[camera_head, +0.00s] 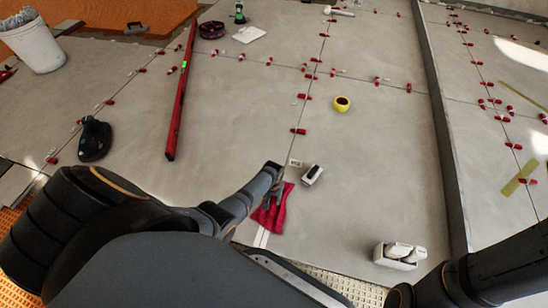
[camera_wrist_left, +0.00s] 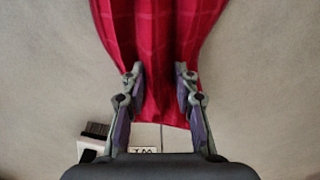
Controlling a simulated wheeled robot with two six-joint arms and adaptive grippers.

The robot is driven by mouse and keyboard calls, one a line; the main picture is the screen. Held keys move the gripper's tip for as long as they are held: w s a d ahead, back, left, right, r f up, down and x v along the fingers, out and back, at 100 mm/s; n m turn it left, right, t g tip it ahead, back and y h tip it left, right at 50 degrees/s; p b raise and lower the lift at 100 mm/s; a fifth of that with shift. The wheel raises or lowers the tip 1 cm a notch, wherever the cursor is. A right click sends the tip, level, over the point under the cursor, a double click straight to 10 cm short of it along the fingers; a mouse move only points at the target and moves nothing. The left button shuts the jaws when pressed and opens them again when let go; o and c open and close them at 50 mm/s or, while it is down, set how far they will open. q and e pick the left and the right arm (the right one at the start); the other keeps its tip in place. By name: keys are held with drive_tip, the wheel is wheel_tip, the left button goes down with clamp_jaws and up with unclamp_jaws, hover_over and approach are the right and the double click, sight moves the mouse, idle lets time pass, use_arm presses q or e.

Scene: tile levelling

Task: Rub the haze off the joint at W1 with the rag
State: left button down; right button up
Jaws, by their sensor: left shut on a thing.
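A red rag (camera_head: 272,212) hangs from my left gripper (camera_head: 274,180) in the head view, over the tile floor. In the left wrist view the rag (camera_wrist_left: 158,40) is gathered between the two fingers of the gripper (camera_wrist_left: 160,88), which is shut on it. A small label (camera_head: 295,162) lies just right of the gripper on the joint line. It reads W1 upside down in the wrist view (camera_wrist_left: 143,150). A pale strip (camera_head: 262,238) shows along the joint below the rag. The rag and gripper hide part of the joint. My right gripper is out of view.
Several red clips line the joints.

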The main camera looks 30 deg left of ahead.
sight(271, 206)
use_arm(q)
drive_tip(key=shift+s+d+p, duration=0.15)
drive_tip(key=shift+s+p, duration=0.6)
drive_tip(key=shift+p, duration=0.05)
drive_tip(key=shift+s, duration=0.1)
drive_tip(key=shift+s+d+p, duration=0.25)
drive_tip(key=shift+s+p, duration=0.4)
drive_tip(key=shift+s, duration=0.1)
drive_tip(key=shift+s+f, duration=0.15)
drive_tip(key=shift+s+d+r+p, duration=0.1)
drive_tip(key=shift+s+d+p, duration=0.05)
drive_tip(key=shift+s+p, duration=0.3)
drive_tip(key=shift+s+d+r+p, duration=0.1)
drive_tip(key=shift+s+p, duration=0.2)
drive_tip(key=shift+s, duration=0.1)
drive_tip(key=shift+s+d+f, duration=0.1)
drive_tip(key=shift+s, duration=0.1)
drive_tip(key=shift+s, duration=0.1)
drive_tip(key=shift+s+d+p, duration=0.2)
drive_tip(key=shift+s+p, duration=0.45)
drive_tip(key=shift+s, duration=0.1)
